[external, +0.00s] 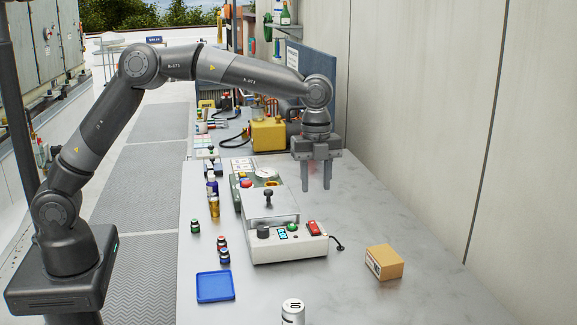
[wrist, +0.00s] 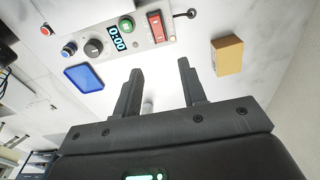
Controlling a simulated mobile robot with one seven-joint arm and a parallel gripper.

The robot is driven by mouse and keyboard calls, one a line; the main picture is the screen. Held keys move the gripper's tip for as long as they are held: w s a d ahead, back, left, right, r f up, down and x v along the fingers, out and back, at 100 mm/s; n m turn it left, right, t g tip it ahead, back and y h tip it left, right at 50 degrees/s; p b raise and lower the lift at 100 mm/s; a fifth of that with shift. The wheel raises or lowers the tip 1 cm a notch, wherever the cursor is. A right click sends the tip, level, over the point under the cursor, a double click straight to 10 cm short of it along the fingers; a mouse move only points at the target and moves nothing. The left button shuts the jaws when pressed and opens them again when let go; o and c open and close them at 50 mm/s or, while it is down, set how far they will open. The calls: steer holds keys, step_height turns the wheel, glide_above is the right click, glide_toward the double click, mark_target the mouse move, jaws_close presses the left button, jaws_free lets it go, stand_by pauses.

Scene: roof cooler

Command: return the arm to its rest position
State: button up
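My gripper (external: 317,187) hangs above the bench, pointing down, beyond and to the right of the white control box in the external view. Its two fingers are apart with nothing between them. In the wrist view, my gripper (wrist: 160,75) also shows open and empty. My arm (external: 187,64) is raised and stretched out from its base at the left over to the bench.
The control box (external: 289,248) has knobs and a red switch. A cardboard box (external: 384,262), a blue tray (external: 215,286), small bottles (external: 223,249) and a white cylinder (external: 293,312) stand nearby. A yellow machine (external: 268,134) is behind. The bench's right side is mostly clear.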

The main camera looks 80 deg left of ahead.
steer(key=s+a+r+n+t+y, duration=0.1)
steer(key=s+a+r+n, duration=0.2)
steer(key=s, duration=0.4)
steer(key=s+a+r+n+t, duration=0.1)
steer(key=s+r+n, duration=0.25)
steer(key=s, duration=0.35)
steer(key=s+a+r+n+t+y, duration=0.1)
steer(key=s+a+r+n, duration=0.1)
steer(key=s+r, duration=0.35)
steer(key=s+a+f+n+t, duration=0.1)
steer(key=s+a+f+n, duration=0.1)
steer(key=s, duration=0.5)
steer(key=s+a+f+n, duration=0.2)
steer(key=s+n, duration=0.2)
steer(key=s, duration=0.3)
steer(key=s+a+f+n+t+h, duration=0.1)
steer(key=s+a+f+n, duration=0.1)
steer(key=s, duration=0.5)
steer(key=shift+f+n+t, duration=0.15)
steer(key=shift+n+t, duration=0.15)
steer(key=shift+n, duration=0.45)
steer(key=shift+s, duration=0.1)
steer(key=shift+c, duration=0.2)
